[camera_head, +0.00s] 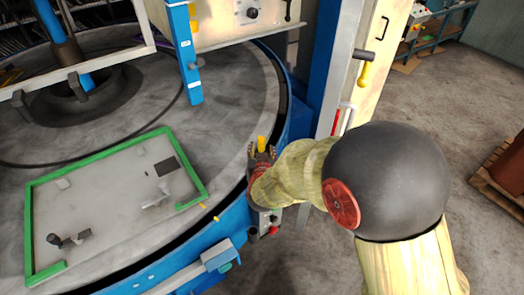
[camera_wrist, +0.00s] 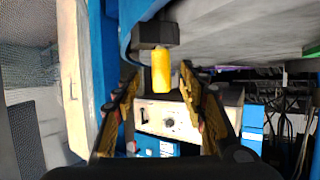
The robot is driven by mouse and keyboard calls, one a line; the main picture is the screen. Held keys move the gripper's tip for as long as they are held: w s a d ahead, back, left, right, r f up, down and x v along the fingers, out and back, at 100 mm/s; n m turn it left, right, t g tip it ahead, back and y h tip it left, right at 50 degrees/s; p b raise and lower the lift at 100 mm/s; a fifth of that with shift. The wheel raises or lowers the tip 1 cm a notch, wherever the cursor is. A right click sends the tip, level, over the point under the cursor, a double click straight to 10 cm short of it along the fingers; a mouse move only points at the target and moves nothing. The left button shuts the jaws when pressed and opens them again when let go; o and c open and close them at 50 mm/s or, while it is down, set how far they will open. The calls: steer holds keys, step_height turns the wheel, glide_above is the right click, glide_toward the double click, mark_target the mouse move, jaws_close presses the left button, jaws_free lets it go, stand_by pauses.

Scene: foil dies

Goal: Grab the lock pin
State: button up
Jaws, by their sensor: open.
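A yellow cylindrical pin (camera_wrist: 161,74) projects from a dark block (camera_wrist: 155,35) at the edge of the round table; I take it to be the lock pin. In the head view its yellow end (camera_head: 261,142) shows just beyond my gripper (camera_head: 262,154). My gripper (camera_wrist: 158,82) is open in the wrist view, with one finger on each side of the yellow pin. A gap shows on both sides, so the fingers do not appear to grip it. The depth between fingertips and pin is hard to judge.
The large round grey table (camera_head: 232,130) has a blue rim. A green-edged plate (camera_head: 110,200) with clamps lies on it. A blue post (camera_head: 188,60) stands behind. A cabinet with a yellow handle (camera_head: 364,74) is at right. Open floor (camera_head: 480,95) lies further right.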

mark_target(261, 146)
steer(key=shift+f+b+x, duration=0.2)
steer(key=shift+b+x, duration=0.25)
steer(key=shift+x, duration=1.55)
steer(key=shift+s+a, duration=0.1)
steer(key=shift+s, duration=0.05)
steer(key=shift+c, duration=0.7)
jaws_close()
